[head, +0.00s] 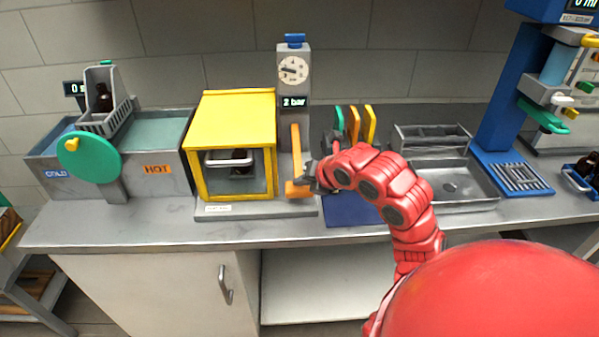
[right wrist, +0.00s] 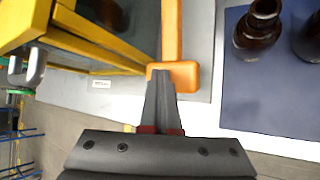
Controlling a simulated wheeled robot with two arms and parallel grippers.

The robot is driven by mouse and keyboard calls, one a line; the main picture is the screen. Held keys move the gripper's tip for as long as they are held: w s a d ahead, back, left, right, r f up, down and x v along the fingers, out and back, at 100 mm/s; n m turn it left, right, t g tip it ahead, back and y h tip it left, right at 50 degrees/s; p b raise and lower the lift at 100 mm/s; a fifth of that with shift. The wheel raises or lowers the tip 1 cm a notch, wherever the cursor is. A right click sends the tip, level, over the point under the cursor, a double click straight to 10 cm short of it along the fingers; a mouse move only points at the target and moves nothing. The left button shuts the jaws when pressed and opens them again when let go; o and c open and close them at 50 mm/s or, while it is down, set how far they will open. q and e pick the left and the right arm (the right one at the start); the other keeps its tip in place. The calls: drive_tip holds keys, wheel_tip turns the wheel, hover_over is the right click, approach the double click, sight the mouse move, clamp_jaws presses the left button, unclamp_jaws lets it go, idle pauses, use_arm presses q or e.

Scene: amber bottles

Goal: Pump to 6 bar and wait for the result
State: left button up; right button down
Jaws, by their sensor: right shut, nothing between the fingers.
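The grey pump column (head: 293,75) stands behind the counter's middle, with a round dial gauge (head: 293,70) and a display (head: 294,102) that reads 2 bar. Its orange lever (head: 296,150) hangs down to an orange handle (head: 297,189). A yellow chamber (head: 235,120) left of it has a clear front, with a dark bottle (head: 240,160) inside. My right gripper (head: 310,180) is shut and empty at the handle. In the right wrist view its fingertips (right wrist: 161,75) overlap the handle (right wrist: 182,74); contact is unclear. My left gripper is out of view.
Amber bottles (right wrist: 258,30) stand on a blue mat (right wrist: 275,100) right of the handle. A hot-cold bath (head: 150,155) stands left. A grey sink tray (head: 450,185) and a blue stand (head: 500,110) are right. Coloured upright pieces (head: 355,122) stand behind my arm.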

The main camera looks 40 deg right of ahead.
drive_tip(key=shift+r, duration=3.1)
wheel_tip(320, 180, up, 5)
drive_tip(key=p, duration=0.3)
drive_tip(key=shift+f, duration=0.1)
